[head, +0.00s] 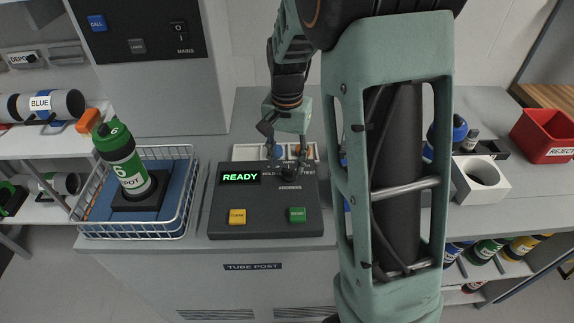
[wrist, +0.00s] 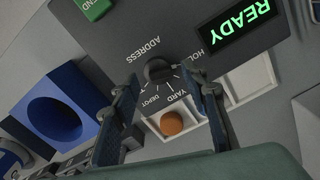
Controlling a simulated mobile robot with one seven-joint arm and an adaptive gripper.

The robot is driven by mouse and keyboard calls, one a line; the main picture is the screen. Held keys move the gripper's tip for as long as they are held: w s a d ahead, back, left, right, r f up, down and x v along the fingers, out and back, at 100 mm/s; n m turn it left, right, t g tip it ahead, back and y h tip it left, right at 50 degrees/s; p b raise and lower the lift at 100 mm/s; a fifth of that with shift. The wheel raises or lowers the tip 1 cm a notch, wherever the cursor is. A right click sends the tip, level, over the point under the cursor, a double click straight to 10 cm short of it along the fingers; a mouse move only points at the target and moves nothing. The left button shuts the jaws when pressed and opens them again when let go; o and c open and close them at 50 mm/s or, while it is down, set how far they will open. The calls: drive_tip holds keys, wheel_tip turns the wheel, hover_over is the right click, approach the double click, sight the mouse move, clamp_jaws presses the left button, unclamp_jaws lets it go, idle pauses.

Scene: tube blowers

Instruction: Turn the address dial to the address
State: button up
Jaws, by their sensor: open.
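The address dial (wrist: 159,70) is a small dark knob on the grey console panel. In the wrist view, ADDRESS is printed above it, with YARD, DEPOT and a partly covered HOLD label around it. I cannot make out exactly where its pointer aims. My gripper (wrist: 163,78) is open, with one finger at each side of the dial and a gap visible. In the head view, my gripper (head: 284,148) hangs over the back of the console (head: 265,225). A green-and-black tube carrier (head: 124,160) marked 6 DEPOT stands tilted at the left.
The console has a lit READY display (head: 241,177), a yellow button (head: 237,216) and a green button (head: 297,215). A wire basket (head: 187,195) stands left of it. A white block with a round hole (head: 483,178) and a red REJECT bin (head: 545,137) are at right.

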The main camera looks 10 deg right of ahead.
sight(288, 172)
wheel_tip(288, 172, up, 10)
idle(0.3)
drive_tip(key=shift+s+d+f, duration=0.1)
idle(0.3)
